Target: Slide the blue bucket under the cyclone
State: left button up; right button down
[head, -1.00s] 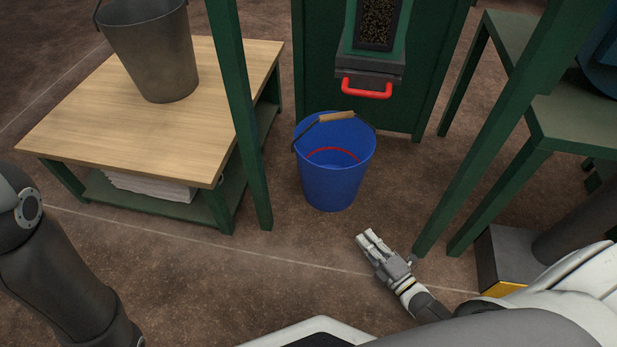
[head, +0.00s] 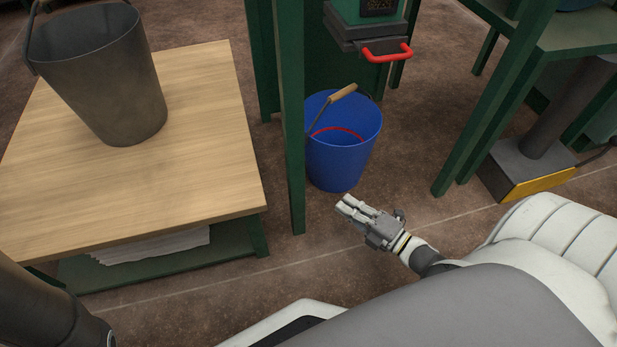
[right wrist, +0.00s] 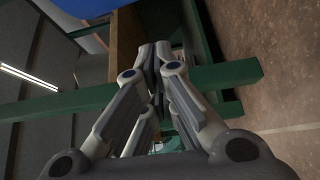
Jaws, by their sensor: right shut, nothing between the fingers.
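The blue bucket (head: 341,152) stands upright on the floor, in front of the green machine (head: 358,85) and below its red handle (head: 388,53). Its wooden grip leans over the rim, and a red line shows inside. A green post partly covers its left side. My right gripper (head: 345,203) is shut and empty, low and just in front of the bucket; I cannot tell whether it touches. In the right wrist view, the shut fingers (right wrist: 158,55) point past a blue surface, likely the bucket (right wrist: 75,8). I cannot make out a clear cyclone shape. My left gripper is out of view.
A wooden-topped table (head: 190,170) at left carries a grey metal bucket (head: 110,80), with a paper stack (head: 150,247) on its lower shelf. The green post (head: 290,120) stands between table and blue bucket. A green frame (head: 480,110) and a yellow-edged grey base (head: 530,165) are at right.

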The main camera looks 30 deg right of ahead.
jog(key=w+b, duration=0.8)
jog(key=w, duration=0.3)
jog(key=shift+w+r, duration=0.15)
jog(key=shift+w, duration=0.15)
jog(key=shift+a, duration=0.1)
